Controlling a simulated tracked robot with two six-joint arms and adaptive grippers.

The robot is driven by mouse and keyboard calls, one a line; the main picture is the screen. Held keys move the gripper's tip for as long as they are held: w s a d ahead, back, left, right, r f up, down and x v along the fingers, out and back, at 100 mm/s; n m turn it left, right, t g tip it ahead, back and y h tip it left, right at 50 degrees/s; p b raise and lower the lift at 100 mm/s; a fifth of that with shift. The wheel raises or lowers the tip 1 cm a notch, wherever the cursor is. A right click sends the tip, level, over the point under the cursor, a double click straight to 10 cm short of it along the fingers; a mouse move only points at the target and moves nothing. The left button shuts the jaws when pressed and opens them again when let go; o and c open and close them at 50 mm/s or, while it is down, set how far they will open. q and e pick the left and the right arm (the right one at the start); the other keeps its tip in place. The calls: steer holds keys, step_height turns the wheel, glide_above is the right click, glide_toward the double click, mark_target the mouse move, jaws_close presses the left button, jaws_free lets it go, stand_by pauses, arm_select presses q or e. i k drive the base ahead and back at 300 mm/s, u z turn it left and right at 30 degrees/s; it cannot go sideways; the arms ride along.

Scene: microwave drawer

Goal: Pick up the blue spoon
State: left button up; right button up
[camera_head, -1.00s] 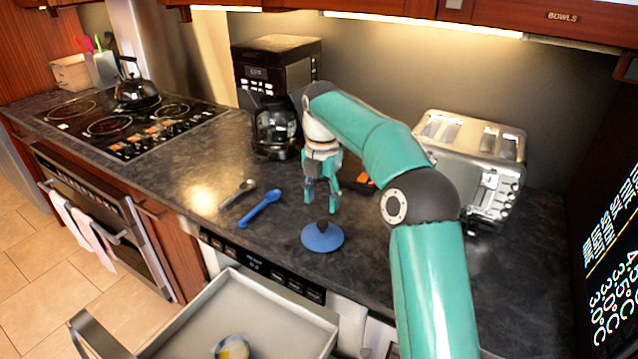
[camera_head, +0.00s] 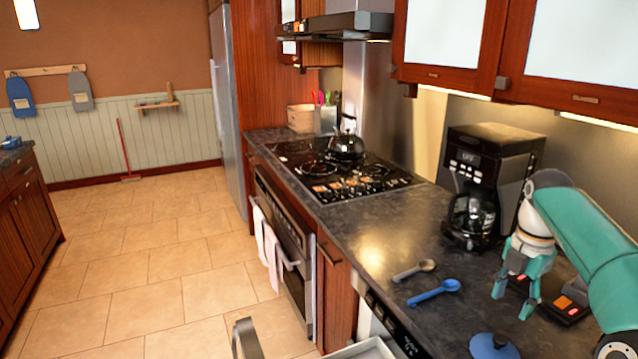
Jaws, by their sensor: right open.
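The blue spoon (camera_head: 434,292) lies flat on the dark countertop, its bowl end toward the right. A grey spoon (camera_head: 414,270) lies just behind it. My right gripper (camera_head: 515,300) is open and empty, pointing down over the counter to the right of the blue spoon and apart from it. My left gripper is not in view.
A blue lid (camera_head: 494,346) sits on the counter at the bottom, right of the spoon. A coffee maker (camera_head: 488,185) stands behind. The stove with a kettle (camera_head: 346,143) is farther left. An open drawer (camera_head: 366,349) juts out below the counter edge.

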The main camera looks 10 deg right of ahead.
mark_target(435, 293)
steer(key=k, duration=0.95)
